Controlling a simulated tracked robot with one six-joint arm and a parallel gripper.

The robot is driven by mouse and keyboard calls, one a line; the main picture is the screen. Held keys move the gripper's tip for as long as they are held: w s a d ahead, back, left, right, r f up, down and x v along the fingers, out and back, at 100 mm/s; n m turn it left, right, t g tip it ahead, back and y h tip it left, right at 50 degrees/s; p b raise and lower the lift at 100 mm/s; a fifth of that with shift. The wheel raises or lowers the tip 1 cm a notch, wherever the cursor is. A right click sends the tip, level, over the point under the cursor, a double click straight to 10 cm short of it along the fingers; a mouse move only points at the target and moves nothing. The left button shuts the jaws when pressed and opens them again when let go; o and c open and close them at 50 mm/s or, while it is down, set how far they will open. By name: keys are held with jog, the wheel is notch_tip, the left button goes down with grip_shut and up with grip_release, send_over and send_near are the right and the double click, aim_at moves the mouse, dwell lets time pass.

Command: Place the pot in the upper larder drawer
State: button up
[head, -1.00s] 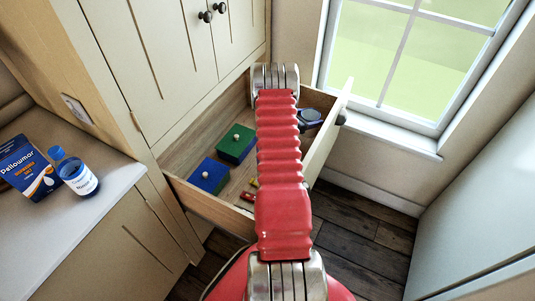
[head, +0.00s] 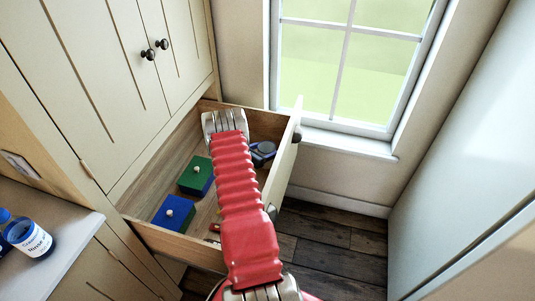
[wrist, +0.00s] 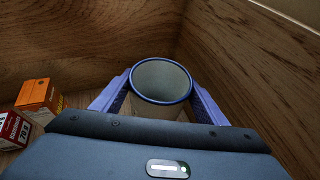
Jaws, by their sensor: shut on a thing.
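The pot (wrist: 160,82), round with a blue rim and a grey top, is between the two blue-violet fingers of my gripper (wrist: 160,100) in the wrist view. The fingers are shut on it from both sides. It is upright, near a wooden corner of the open drawer (head: 170,240); I cannot tell whether it touches the drawer floor. In the head view my red arm reaches over the drawer. A dark round shape just right of the arm seems to be the gripper and pot, mostly too small to make out.
In the drawer are a green box (head: 194,178), a blue box (head: 172,215), an orange box (wrist: 40,97) and a red-and-white box (wrist: 12,130). A blue bottle (head: 28,238) stands on the counter (head: 70,245) at left. The window wall is behind the drawer; dark floor lies right.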

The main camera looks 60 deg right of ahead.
jog(key=shift+f, duration=1.65)
jog(key=o, duration=1.8)
jog(key=shift+f, duration=0.1)
jog(key=shift+w+a+r, duration=0.1)
jog(key=shift+a+r, duration=0.15)
jog(key=v, duration=1.1)
jog(key=shift+a, duration=0.25)
jog(key=shift+r, duration=0.1)
